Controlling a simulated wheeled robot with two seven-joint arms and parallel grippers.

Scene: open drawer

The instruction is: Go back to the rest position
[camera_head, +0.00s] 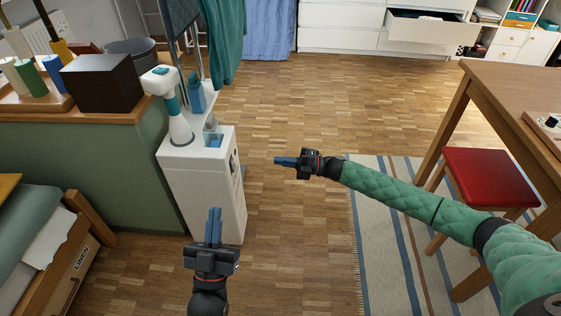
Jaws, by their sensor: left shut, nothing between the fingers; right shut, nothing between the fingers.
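My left gripper (214,228) is at the lower middle-left, its blue fingers together and pointing away from me, with nothing between them. It appears in front of the lower part of the white cabinet; I cannot tell whether they touch. My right gripper (286,161) is near the middle of the view, at the end of my green-sleeved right arm. Its blue fingers are shut, empty, and point left towards the white cabinet (203,190), with floor showing between. An open white drawer (425,32) stands out from the dresser at the back right.
A white and teal device (181,130) stands on the cabinet. A wooden table (510,95), red stool (490,177) and striped rug (385,240) are at right. Middle floor is clear.

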